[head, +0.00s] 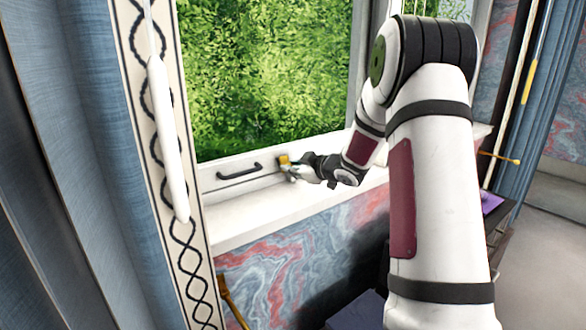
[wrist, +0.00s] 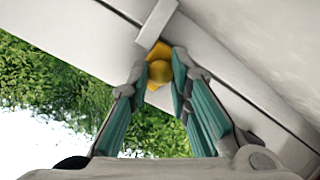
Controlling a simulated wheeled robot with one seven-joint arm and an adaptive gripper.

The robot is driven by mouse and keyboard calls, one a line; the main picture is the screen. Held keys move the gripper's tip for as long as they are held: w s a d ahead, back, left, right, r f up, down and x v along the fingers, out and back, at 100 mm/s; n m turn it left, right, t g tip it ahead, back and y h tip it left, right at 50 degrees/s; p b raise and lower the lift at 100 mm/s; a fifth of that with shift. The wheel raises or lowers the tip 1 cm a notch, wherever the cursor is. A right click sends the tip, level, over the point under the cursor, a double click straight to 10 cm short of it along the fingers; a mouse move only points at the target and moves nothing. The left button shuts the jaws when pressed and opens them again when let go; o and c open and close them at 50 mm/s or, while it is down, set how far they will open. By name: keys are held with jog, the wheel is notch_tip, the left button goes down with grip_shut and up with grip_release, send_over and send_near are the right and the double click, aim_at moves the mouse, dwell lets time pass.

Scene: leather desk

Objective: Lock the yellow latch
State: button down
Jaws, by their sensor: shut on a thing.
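The yellow latch (head: 284,159) is on the lower frame of the window, to the right of a dark handle. In the wrist view the yellow latch (wrist: 159,71) shows a round knob between my fingertips, with a little yellow above and below it. My gripper (head: 293,171) reaches it from the right in the head view. In the wrist view my gripper (wrist: 160,72) is shut on the latch, with a teal-padded finger on each side. A pale block (wrist: 157,24) on the frame stands just beyond the latch. The fingers hide part of the latch.
The dark bar handle (head: 240,171) is fixed to the same frame, left of the latch. The white sill (head: 250,226) below is clear. Green foliage fills the window.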

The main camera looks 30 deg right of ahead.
jog(key=shift+w+f+t+b, duration=0.1)
jog(key=shift+f+t+b, duration=0.4)
jog(key=shift+b, duration=0.95)
jog(key=shift+r, duration=0.1)
jog(key=c, duration=1.5)
grip_release()
jog(key=shift+o, duration=0.2)
jog(key=v, duration=1.2)
